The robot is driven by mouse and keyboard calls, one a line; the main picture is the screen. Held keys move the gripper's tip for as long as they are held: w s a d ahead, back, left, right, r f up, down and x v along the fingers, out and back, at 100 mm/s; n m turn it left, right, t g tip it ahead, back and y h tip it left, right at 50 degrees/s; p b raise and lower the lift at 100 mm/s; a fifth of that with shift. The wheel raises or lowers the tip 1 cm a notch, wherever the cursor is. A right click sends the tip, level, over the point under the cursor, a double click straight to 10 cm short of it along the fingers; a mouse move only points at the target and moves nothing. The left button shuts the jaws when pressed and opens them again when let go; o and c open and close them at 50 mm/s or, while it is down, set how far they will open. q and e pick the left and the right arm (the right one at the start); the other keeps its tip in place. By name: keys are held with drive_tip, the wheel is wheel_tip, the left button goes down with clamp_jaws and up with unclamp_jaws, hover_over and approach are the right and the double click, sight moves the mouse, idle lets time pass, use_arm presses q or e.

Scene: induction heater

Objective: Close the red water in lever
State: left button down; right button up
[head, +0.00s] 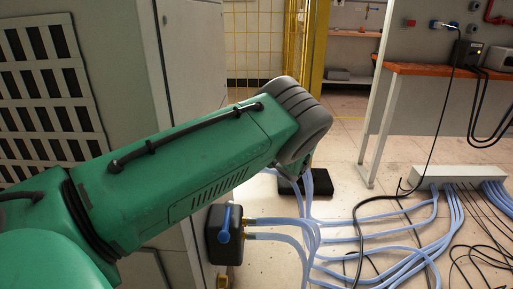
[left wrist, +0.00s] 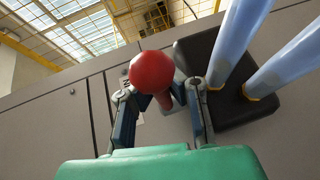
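The red water in lever shows in the left wrist view, with a round red knob (left wrist: 151,72) and a red stem running down behind it. My left gripper (left wrist: 158,93) has its two fingers apart, one on each side of the lever. I cannot tell whether either finger touches it. A black block (left wrist: 225,75) with two blue hoses stands right beside the right finger. In the head view my green left arm reaches in from the left, and its wrist hides the gripper and the red lever. My right gripper is in neither view.
A dark box with a blue lever (head: 224,224) and blue hoses sits low on the grey cabinet (head: 185,70). Blue hoses (head: 385,240) and black cables spread over the floor to a white manifold (head: 455,176). An orange-topped bench (head: 440,70) stands at the back right.

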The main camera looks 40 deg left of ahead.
use_arm(q)
drive_tip(key=shift+w+d+f, duration=0.2)
drive_tip(key=shift+w+d, duration=0.05)
drive_tip(key=shift+d, duration=0.1)
idle(0.3)
drive_tip(key=c, duration=1.6)
unclamp_jaws()
drive_tip(key=shift+o, duration=0.2)
drive_tip(key=shift+r, duration=0.2)
drive_tip(key=shift+s, duration=0.1)
drive_tip(key=v, duration=1.2)
